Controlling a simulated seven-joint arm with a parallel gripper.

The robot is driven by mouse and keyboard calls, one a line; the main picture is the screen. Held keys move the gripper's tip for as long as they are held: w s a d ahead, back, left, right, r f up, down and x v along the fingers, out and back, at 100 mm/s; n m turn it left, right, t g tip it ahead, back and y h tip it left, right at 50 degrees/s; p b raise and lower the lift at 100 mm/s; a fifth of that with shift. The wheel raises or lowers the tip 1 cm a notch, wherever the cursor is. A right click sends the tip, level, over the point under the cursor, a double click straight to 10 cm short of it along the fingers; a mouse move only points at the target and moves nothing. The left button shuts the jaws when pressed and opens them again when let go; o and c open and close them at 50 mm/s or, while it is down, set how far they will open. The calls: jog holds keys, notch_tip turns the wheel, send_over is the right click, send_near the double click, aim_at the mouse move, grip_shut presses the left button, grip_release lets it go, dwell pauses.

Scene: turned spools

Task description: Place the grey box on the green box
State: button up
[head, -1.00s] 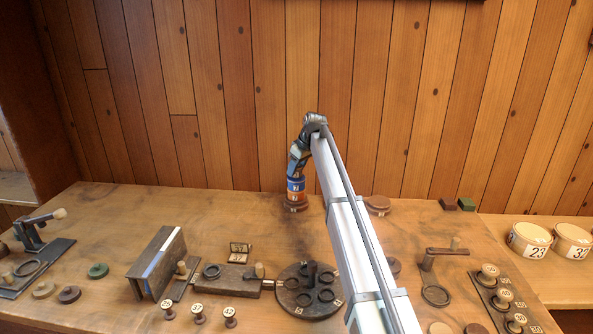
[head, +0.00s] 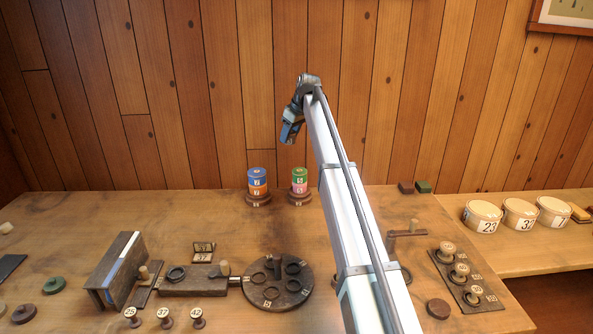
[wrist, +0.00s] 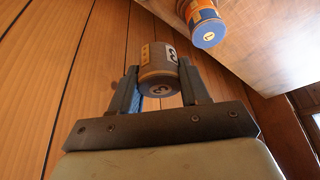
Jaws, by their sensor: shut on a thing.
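The grey box (wrist: 158,72) is a round drum with a yellow-orange strip and a number. My gripper (wrist: 160,85) is shut on it, one finger on each side. In the head view my gripper (head: 291,132) is high above the table, over the green box; the grey box cannot be made out there. The green box (head: 300,173) is a round drum with a pale label. It sits on a pink drum (head: 300,190), on a dark round base (head: 300,200).
Left of the green stack, a blue drum (head: 257,173) sits on an orange one (head: 257,189). A dark turntable (head: 296,299) and several small spools stand in front. Two small blocks, red-brown (head: 406,187) and dark green (head: 423,187), lie at the back right.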

jog(key=d, duration=0.4)
jog(key=n, duration=0.1)
send_near(296, 169)
jog(key=shift+x, duration=2.85)
jog(key=shift+f+g, duration=0.1)
jog(key=shift+g, duration=0.2)
jog(key=o, duration=1)
jog(key=shift+w, duration=0.1)
jog(key=v, duration=1.2)
jog(key=shift+d, duration=0.2)
